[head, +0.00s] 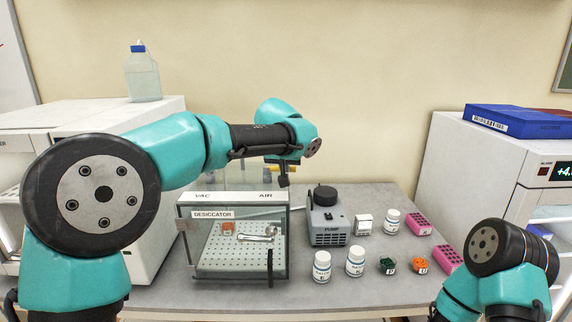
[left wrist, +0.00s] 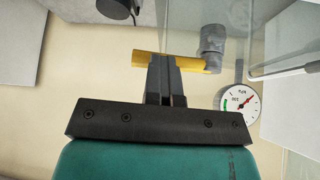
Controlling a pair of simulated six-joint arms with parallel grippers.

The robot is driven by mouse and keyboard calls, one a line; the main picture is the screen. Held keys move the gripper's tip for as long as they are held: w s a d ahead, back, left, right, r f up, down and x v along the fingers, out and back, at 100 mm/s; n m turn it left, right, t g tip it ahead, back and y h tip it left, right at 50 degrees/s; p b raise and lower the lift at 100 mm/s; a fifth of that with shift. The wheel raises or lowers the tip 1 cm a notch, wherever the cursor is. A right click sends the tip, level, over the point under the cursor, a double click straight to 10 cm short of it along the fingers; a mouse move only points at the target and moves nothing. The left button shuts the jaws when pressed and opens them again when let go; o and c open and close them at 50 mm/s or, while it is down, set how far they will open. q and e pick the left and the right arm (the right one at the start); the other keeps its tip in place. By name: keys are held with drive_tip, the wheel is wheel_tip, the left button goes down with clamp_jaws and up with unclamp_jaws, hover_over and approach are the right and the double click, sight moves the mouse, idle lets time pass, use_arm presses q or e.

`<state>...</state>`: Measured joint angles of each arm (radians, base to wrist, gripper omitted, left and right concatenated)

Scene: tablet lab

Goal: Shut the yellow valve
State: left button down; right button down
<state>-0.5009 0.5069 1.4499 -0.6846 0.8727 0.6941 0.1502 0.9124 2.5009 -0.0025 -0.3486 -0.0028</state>
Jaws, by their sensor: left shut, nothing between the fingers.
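The yellow valve handle (left wrist: 190,64) lies roughly crosswise in the left wrist view, with its right end by a grey fitting (left wrist: 212,45). The clear desiccator box (head: 190,250), labelled VAC and AIR, stands below. My right gripper is not in view.
A gauge (left wrist: 240,102) sits close to the fitting. A pump (head: 328,232) stands right of the desiccator. My right arm is folded at the lower right.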

use_arm(q)
drive_tip(key=shift+a+f, duration=0.1)
drive_tip(key=shift+f, duration=0.3)
drive_tip(key=v, duration=1.4)
drive_tip(key=shift+r, duration=0.45)
drive_tip(key=shift+r, duration=0.15)
drive_tip(key=x, duration=1.3)
drive_tip(key=shift+w+d+f, duration=0.2)
drive_tip(key=shift+d+f, duration=0.05)
drive_tip(key=shift+f, duration=0.05)
drive_tip(key=shift+w+f, duration=0.1)
drive_tip(key=shift+f, duration=0.05)
